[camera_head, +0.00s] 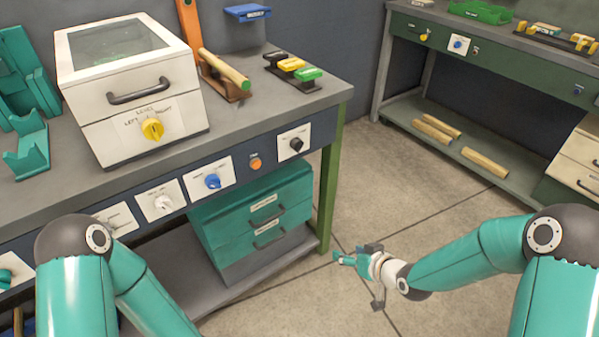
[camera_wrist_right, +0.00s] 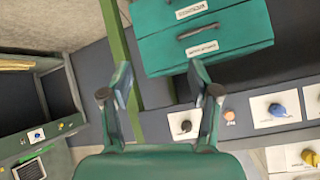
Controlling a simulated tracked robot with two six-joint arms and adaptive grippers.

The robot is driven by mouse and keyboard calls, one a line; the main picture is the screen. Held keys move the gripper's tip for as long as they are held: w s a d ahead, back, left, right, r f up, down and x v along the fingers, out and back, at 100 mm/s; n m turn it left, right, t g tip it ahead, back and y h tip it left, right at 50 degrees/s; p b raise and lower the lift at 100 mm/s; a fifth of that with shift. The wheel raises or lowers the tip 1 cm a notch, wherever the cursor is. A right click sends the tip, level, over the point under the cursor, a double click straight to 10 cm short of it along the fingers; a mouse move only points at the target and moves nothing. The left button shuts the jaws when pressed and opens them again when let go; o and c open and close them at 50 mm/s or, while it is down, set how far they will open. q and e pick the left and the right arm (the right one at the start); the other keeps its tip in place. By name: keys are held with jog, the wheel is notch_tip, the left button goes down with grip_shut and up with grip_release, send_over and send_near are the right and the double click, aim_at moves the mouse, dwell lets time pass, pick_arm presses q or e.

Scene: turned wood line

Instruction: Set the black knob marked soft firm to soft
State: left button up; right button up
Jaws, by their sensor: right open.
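The black knob (camera_head: 296,144) sits on a white plate on the bench's dark front panel, near its right end. It also shows in the wrist view (camera_wrist_right: 186,127), near the right finger. The plate's lettering is too small to read, and I cannot tell which way the knob points. My right gripper (camera_head: 356,268) is in front of the bench, below and to the right of the knob and apart from it. In the wrist view its two fingers (camera_wrist_right: 161,76) are spread with nothing between them. My left arm enters at lower left; its gripper is out of view.
Left of the black knob on the panel are an orange button (camera_head: 255,163), a blue knob (camera_head: 212,181) and a white knob (camera_head: 162,202). Teal drawers (camera_head: 250,225) stand below. A green bench leg (camera_head: 331,185) is close to the right gripper. Open floor lies to the right.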

jog(key=w+r+n+t+y+b, duration=0.2)
jog(key=w+r+n+t+b, duration=0.25)
jog(key=w, duration=0.35)
jog(key=n+t+y+b, duration=0.1)
jog(key=n+y+b, duration=0.2)
jog(key=n+b, duration=0.15)
send_near(301, 149)
pick_arm(q)
notch_tip(301, 149, down, 13)
jog(key=shift+b, duration=0.45)
pick_arm(e)
jog(key=shift+m, duration=0.4)
jog(key=x, duration=0.9)
jog(key=shift+w, duration=0.15)
